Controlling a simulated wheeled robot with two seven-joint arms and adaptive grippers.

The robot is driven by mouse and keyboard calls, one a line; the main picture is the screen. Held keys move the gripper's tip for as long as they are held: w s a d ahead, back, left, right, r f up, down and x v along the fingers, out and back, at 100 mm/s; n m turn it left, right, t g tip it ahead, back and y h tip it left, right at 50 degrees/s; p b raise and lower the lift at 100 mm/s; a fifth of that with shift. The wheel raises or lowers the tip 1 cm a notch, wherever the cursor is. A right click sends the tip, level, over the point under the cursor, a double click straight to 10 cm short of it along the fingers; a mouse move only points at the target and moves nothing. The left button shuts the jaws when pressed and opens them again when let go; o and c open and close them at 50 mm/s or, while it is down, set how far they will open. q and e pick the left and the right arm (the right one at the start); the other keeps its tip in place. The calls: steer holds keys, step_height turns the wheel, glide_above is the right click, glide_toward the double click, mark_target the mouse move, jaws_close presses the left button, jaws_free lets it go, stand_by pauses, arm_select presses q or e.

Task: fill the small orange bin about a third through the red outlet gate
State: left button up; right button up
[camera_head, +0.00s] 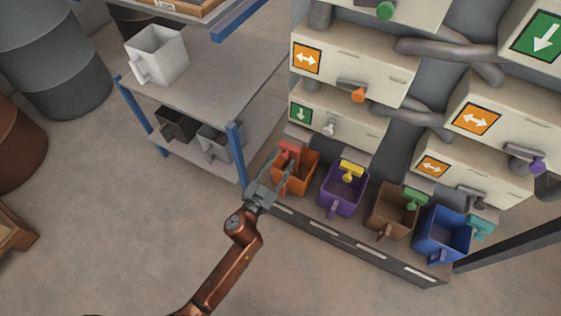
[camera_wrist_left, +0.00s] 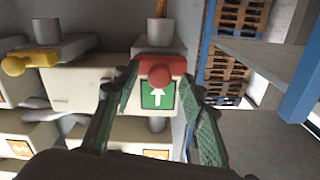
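The small orange bin (camera_head: 305,176) stands at the left end of the bin row; the gripper partly covers it and I cannot make out any contents. The red outlet gate (camera_head: 288,148) is at the bin's upper left. My left gripper (camera_head: 280,165) is beside the bin, its fingers reaching up to the red gate. In the left wrist view the fingers (camera_wrist_left: 160,76) are spread, with the red gate handle (camera_wrist_left: 159,74) between their tips. I see no clear grip on it. My right gripper is in neither view.
Purple (camera_head: 342,192), brown (camera_head: 391,212) and blue (camera_head: 441,235) bins stand to the right, under yellow, green and teal gates. A low dark rail (camera_head: 350,245) runs in front. A blue-posted shelf (camera_head: 205,80) with a white jug (camera_head: 157,54) stands left. The floor before the row is open.

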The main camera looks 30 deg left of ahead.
arm_select(q)
steer(key=s, duration=1.2)
steer(key=shift+a, duration=0.2)
steer(key=shift+c, duration=0.3)
jaws_close()
stand_by(0.8)
steer(key=p, duration=0.1)
glide_toward(283, 159)
steer(key=w, duration=0.4)
steer(key=shift+w, duration=0.25)
